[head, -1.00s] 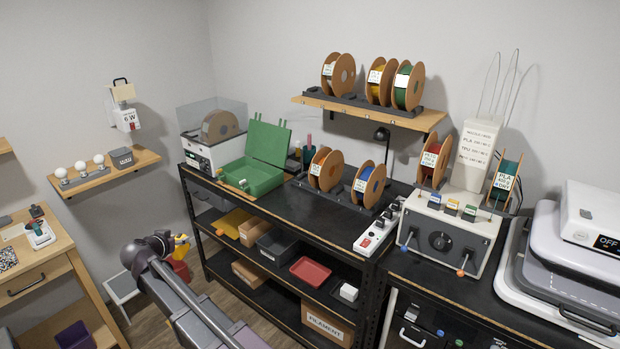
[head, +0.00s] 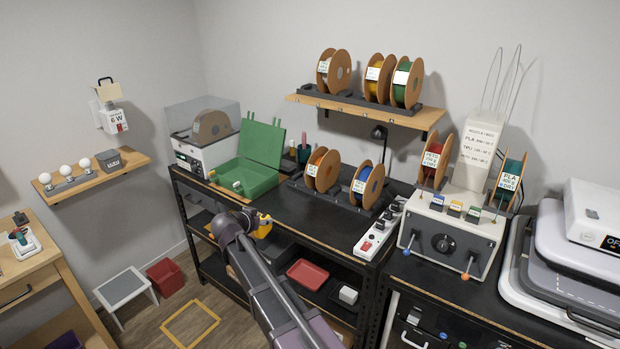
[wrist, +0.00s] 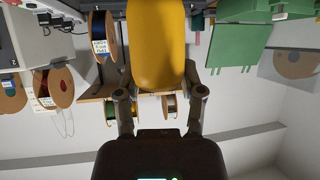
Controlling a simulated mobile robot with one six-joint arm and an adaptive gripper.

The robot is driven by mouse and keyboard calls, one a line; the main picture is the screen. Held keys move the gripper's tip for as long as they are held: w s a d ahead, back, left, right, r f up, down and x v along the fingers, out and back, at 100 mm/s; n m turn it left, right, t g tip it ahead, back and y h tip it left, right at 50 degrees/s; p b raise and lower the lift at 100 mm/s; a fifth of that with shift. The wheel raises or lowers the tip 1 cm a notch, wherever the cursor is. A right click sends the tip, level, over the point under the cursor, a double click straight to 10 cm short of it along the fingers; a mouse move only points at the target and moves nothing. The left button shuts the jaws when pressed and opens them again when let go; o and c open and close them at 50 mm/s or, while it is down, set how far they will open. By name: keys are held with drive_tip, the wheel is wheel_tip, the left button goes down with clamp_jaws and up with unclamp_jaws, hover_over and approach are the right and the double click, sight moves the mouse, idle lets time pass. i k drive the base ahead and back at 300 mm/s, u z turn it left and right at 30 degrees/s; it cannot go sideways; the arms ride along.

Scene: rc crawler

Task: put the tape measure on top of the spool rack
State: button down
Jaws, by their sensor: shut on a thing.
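My gripper (wrist: 159,92) is shut on the yellow tape measure (wrist: 156,45), which fills the top middle of the wrist view, one finger on each side. In the head view, the tape measure (head: 263,225) shows as a small yellow patch by the bench's front edge, partly hidden by my gripper and arm. A dark rack with two orange-brown spools (head: 323,171) stands on the bench, right of my gripper. Another dark spool rack (head: 340,98) holds several spools on the wall shelf. Which one is the spool rack I cannot tell.
An open green case (head: 252,165) sits on the bench behind my gripper. A white power strip (head: 377,238) and a grey box with levers (head: 450,240) stand to the right. The black bench top (head: 300,218) is clear in front of the bench rack.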

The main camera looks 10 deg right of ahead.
sight(281, 207)
drive_tip(key=z, duration=0.1)
drive_tip(key=i, duration=1)
drive_tip(key=z, duration=0.1)
